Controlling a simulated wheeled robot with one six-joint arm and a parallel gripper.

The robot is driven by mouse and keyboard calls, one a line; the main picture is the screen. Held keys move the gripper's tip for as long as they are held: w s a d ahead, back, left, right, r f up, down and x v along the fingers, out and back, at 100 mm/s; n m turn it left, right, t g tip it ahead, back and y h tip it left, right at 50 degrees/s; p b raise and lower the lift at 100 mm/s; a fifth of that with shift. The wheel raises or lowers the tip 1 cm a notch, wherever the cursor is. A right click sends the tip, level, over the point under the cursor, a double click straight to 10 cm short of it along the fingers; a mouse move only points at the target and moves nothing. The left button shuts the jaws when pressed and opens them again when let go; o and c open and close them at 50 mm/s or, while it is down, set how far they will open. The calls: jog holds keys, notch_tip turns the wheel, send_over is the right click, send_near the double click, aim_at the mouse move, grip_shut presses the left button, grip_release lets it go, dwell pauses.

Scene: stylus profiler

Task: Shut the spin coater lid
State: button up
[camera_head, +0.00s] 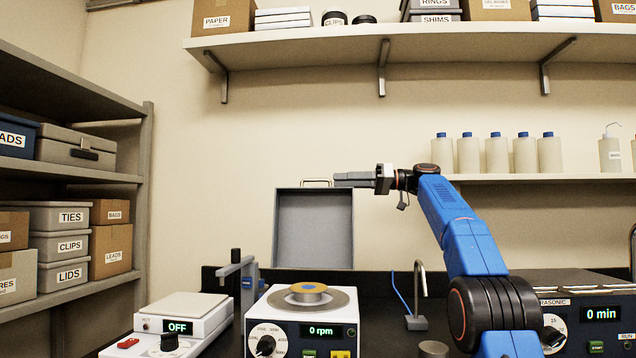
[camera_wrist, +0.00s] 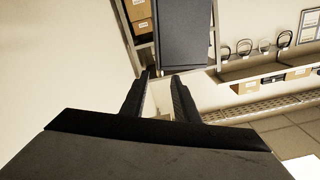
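The spin coater (camera_head: 343,347) stands on the bench with a 0 rpm display and a round chuck (camera_head: 307,294) on top. Its grey lid (camera_head: 313,232) stands upright behind the chuck, open, with a thin handle (camera_head: 317,181) on its top edge. My gripper (camera_head: 336,180) points left at the lid's upper right corner, close to the handle in the picture. I cannot tell whether it touches the lid.
A hot plate (camera_head: 183,308) reading OFF stands left of the spin coater. A tap (camera_head: 420,290) and an ultrasonic unit (camera_head: 590,318) are to its right. Bottles (camera_head: 497,155) line a wall shelf. In the wrist view, a dark panel (camera_wrist: 182,35) lies beyond the fingers.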

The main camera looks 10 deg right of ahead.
aim_at(318, 180)
jog(key=x, duration=0.8)
jog(key=shift+a, duration=0.1)
grip_shut()
